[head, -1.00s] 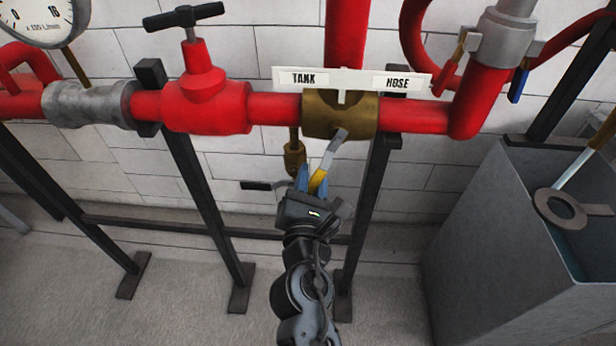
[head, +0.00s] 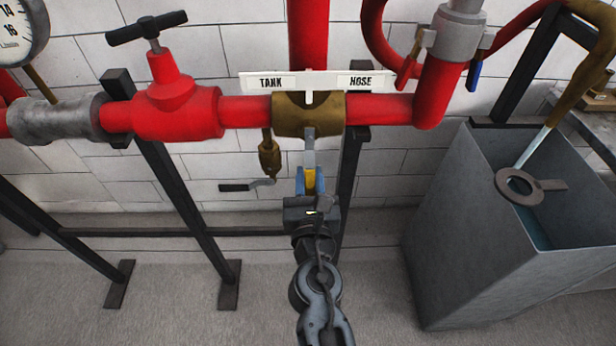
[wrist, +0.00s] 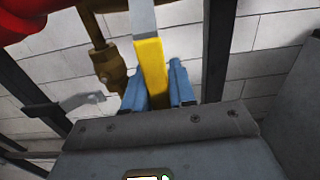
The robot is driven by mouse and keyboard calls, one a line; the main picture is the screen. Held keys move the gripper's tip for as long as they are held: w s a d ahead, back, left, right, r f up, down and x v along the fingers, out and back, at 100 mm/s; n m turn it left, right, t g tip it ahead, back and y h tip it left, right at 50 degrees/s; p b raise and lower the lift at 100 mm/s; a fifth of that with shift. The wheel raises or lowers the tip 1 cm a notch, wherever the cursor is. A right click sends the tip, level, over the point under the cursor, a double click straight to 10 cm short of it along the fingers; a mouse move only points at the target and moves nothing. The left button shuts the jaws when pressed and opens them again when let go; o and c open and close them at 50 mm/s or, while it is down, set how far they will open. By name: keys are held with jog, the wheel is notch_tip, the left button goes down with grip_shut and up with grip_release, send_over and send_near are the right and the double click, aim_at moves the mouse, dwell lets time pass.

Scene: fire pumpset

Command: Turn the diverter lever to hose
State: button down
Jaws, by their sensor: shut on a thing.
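The diverter lever has a grey upper part (head: 309,148) and a yellow grip (head: 310,182). It hangs almost straight down from the brass diverter valve (head: 270,114) on the red pipe. The label plate above it carries a TANK label (head: 270,83) at left and a HOSE label (head: 361,81) at right. My gripper (head: 309,184) is shut on the yellow grip from below. In the wrist view the yellow grip (wrist: 152,72) sits between the blue fingers (wrist: 158,92). The grip's lower end is hidden by my gripper.
A small brass drain valve (head: 269,158) with a dark-handled lever (head: 240,187) hangs just left of my gripper. Black stand legs (head: 190,205) rise on both sides. A grey open tank (head: 480,235) stands at right.

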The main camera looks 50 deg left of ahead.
jog(key=shift+d, duration=0.1)
jog(key=c, duration=1)
grip_release()
jog(key=shift+p+v, duration=0.85)
jog(key=shift+v, duration=3)
